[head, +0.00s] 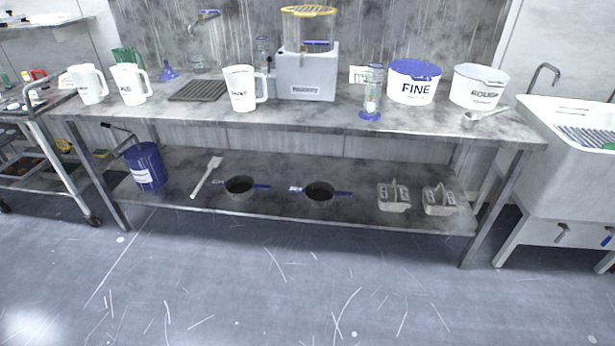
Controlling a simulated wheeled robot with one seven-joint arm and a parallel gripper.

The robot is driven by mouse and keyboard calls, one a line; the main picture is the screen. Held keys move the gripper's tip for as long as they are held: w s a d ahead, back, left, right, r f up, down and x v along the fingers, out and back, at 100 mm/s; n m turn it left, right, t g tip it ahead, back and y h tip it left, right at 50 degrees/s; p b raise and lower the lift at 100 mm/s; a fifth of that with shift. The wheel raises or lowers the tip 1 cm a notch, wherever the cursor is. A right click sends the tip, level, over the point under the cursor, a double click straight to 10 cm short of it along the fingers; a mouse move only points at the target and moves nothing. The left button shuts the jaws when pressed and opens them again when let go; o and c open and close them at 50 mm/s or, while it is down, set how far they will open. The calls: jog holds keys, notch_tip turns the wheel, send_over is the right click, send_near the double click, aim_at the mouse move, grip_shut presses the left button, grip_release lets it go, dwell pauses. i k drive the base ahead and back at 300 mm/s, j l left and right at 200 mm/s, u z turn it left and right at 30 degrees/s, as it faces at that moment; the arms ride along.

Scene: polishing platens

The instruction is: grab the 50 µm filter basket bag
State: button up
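No label reading 50 µm is legible, and I cannot tell which thing, if any, is the filter basket bag. A clear cylinder with a yellow rim (309,12) stands on a grey machine (306,75) at the back of the steel bench. A green ribbed container (128,57) is partly hidden behind white jugs at the left. On the lower shelf are two dark round pans with blue handles, one left (240,186) and one right (319,192). My gripper is not in view.
The bench (200,110) also holds a white jug (243,88), a FINE tub (414,84) and a ROUGH tub (478,88). A cart stands left, a sink (570,170) right. The front floor is clear.

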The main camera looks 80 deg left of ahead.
aim_at(394, 197)
jog(key=u, duration=1.8)
jog(key=i+l+u, duration=0.15)
jog(key=i+l, duration=0.2)
jog(key=i+l+u, duration=0.1)
jog(key=i+l, duration=0.3)
jog(key=i, duration=0.15)
jog(key=i+l+u, duration=0.15)
jog(key=i+l, duration=0.3)
jog(key=i+l+u, duration=0.1)
jog(key=i+l, duration=0.3)
jog(key=i+l+u, duration=0.15)
jog(key=i+l, duration=0.25)
jog(key=l, duration=0.2)
jog(key=i+l+u, duration=0.1)
jog(key=i+l, duration=0.25)
jog(key=l, duration=0.25)
